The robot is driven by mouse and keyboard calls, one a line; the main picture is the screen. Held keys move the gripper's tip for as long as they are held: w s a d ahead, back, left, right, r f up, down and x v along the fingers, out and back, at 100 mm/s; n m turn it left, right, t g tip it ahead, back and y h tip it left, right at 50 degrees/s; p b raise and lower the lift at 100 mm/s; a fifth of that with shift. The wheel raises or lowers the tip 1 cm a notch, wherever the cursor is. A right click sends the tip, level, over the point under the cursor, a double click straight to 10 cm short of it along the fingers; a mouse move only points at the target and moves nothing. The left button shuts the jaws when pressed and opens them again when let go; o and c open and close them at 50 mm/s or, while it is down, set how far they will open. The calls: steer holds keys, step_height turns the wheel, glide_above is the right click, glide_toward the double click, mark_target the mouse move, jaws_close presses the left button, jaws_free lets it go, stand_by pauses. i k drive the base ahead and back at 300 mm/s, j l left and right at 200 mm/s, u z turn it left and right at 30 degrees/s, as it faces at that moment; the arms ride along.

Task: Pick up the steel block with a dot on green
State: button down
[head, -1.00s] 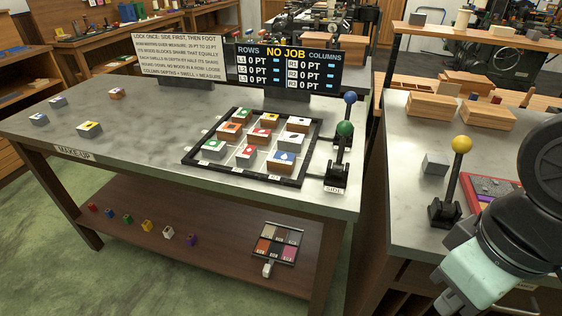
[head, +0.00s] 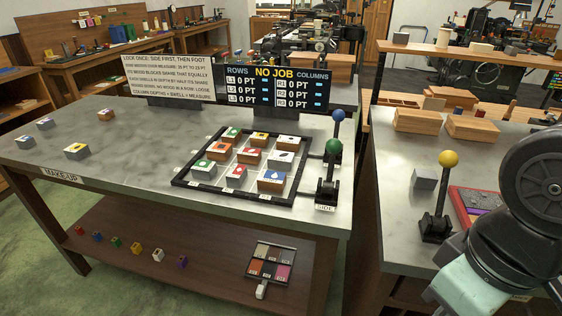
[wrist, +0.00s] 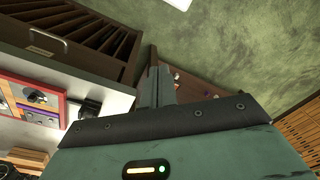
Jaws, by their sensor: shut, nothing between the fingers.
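The block tray (head: 180,184) on the make-up table holds a grid of square blocks. Two show green tops: a grey-sided steel-looking block at the front left corner (head: 204,168) and one at the back left corner (head: 232,133). Their white marks are too small to tell a dot from another shape. My gripper (wrist: 157,84) is shut and empty in the wrist view, pointing toward the floor and a brown wooden shelf, away from the tray. In the head view my arm is at the right edge, and the fingertips do not show.
Levers with a blue knob (head: 338,116) and a green knob (head: 333,147) stand right of the tray. A yellow-knobbed lever (head: 448,158) and a plain grey block (head: 425,178) are on the right bench. Loose blocks such as a yellow-topped one (head: 77,151) lie left. A gap separates the benches.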

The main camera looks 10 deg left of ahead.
mark_target(206, 170)
steer(key=i+j+u, duration=0.9)
steer(key=u, duration=0.15)
steer(key=i, duration=0.1)
